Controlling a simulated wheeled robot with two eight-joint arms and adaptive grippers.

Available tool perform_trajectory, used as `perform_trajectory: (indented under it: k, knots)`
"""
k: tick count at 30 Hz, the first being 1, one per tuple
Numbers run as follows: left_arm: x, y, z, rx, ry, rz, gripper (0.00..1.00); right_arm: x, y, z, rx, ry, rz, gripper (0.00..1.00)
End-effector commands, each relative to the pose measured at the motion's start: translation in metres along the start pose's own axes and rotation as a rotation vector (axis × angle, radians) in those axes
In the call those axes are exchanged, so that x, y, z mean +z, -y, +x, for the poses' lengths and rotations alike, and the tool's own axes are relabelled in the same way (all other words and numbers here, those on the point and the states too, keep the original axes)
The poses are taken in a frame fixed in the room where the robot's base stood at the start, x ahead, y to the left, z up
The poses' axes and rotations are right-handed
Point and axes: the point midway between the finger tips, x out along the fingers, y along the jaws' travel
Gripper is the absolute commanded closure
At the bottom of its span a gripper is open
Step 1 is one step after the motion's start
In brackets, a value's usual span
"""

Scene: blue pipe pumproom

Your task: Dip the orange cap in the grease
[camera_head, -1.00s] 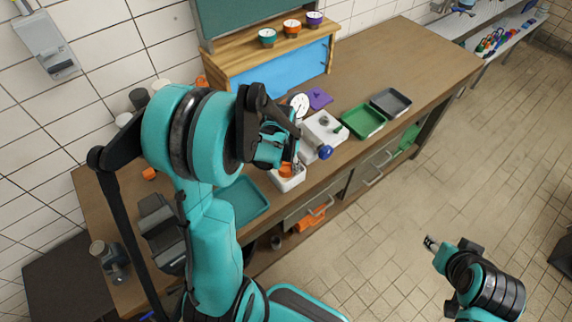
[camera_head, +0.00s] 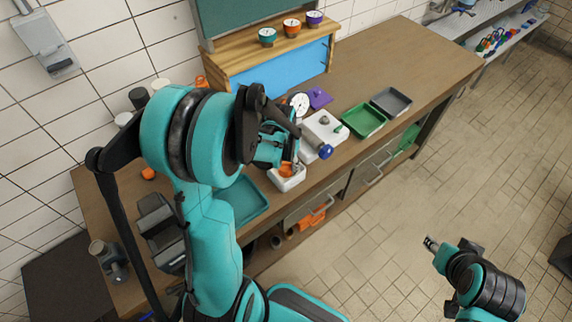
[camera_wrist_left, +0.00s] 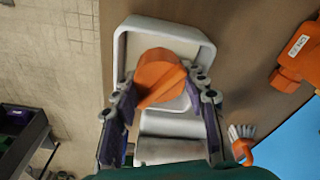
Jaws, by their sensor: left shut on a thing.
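The orange cap (camera_wrist_left: 160,78) is between the two fingers of my left gripper (camera_wrist_left: 158,86), which is shut on it. In the wrist view the cap is over a white square tray (camera_wrist_left: 134,36) with raised walls. In the head view the cap (camera_head: 286,169) shows as a small orange patch at the tray (camera_head: 289,183), near the bench's front edge. I cannot tell whether the cap touches the tray floor, and no grease can be made out. My right gripper (camera_head: 431,243) is over the floor at lower right, away from the bench; its jaws are too small to read.
A white block with a blue knob (camera_head: 325,151) stands right of the tray. Green (camera_head: 364,121) and grey (camera_head: 391,102) trays lie beyond. A teal tray (camera_head: 246,205) lies left. A brush (camera_wrist_left: 242,133) shows in the wrist view. The bench's far right is clear.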

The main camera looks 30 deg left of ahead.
Motion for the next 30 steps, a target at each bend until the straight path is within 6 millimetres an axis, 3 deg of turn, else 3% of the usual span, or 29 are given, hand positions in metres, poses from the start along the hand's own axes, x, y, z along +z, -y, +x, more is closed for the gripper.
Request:
perform_trajectory:
  k: [14,30]
  knots:
    - [0.001,0.000,-0.002,0.001,0.001,0.000,0.86,-0.001,0.000,-0.002,0.000,0.000,0.000,0.60]
    - [-0.005,0.000,-0.046,0.000,0.001,0.000,0.86,-0.020,0.000,-0.028,0.000,0.000,0.000,0.60]
